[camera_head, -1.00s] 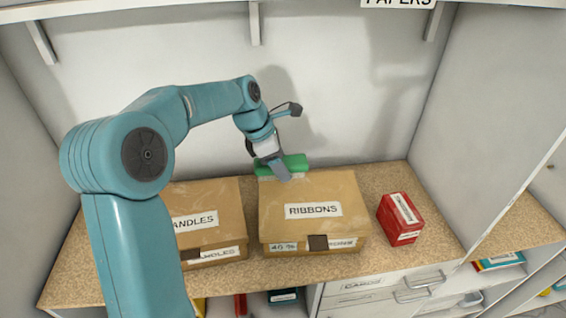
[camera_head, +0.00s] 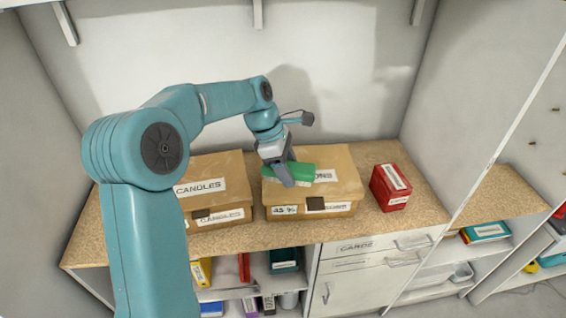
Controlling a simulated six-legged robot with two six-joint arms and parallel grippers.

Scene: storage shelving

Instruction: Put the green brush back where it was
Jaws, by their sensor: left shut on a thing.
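The green brush (camera_head: 303,172) has a green back and pale bristles underneath. It is in the camera_head view, over the top of the ribbons box (camera_head: 340,192). My left gripper (camera_head: 285,177) is shut on the brush near its left end. The brush covers part of the box's label. I cannot tell whether its bristles touch the lid or hang just above it. My right gripper is not in view.
A candles box (camera_head: 215,172) stands left of the ribbons box, and a red box (camera_head: 390,187) stands to its right. The speckled countertop (camera_head: 265,235) is bare along its front. Drawers (camera_head: 365,245) and shelves with several items lie below.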

